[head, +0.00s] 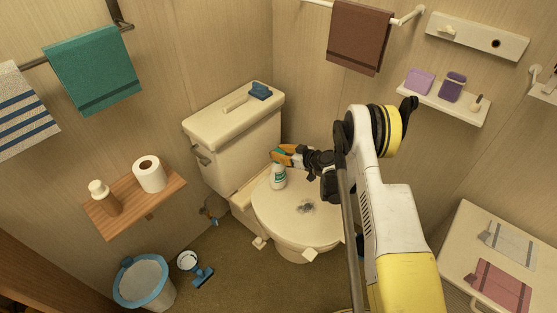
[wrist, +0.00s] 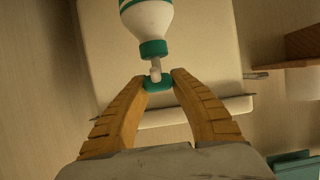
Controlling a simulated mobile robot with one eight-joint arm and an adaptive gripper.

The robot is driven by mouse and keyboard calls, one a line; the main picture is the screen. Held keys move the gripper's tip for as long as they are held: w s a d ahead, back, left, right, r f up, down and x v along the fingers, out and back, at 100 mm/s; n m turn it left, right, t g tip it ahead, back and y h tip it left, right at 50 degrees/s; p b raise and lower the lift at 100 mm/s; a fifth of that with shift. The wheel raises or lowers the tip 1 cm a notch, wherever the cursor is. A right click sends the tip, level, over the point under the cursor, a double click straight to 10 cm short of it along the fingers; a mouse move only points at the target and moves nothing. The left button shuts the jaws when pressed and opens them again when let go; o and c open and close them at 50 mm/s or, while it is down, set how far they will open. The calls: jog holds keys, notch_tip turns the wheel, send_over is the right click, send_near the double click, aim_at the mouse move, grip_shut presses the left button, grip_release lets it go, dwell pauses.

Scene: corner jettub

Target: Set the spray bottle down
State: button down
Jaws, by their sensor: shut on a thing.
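The spray bottle (head: 278,178) is white with green parts and is nearly upright over the closed toilet lid (head: 278,220) in the head view. I cannot tell whether its base touches the lid. My gripper (head: 277,155) has orange fingers and is at the top of the bottle, near the tank. In the wrist view, the fingers of my gripper (wrist: 158,82) are shut on the green top of the spray bottle (wrist: 148,22). The bottle's body extends past the fingertips and is cut off by the upper edge of that view.
The toilet tank (head: 225,145) stands behind the lid, with a blue object (head: 260,91) on top. A wooden shelf (head: 155,200) with a toilet roll (head: 149,174) and a dispenser (head: 104,196) is at left. A bin (head: 143,284) stands below. The lid around the bottle is mostly clear.

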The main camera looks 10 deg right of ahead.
aim_at(278, 171)
notch_tip(278, 171, down, 4)
jog(key=shift+r+b, duration=0.1)
jog(key=shift+b, duration=0.8)
jog(key=shift+r, duration=0.1)
jog(key=c, duration=1.2)
grip_release()
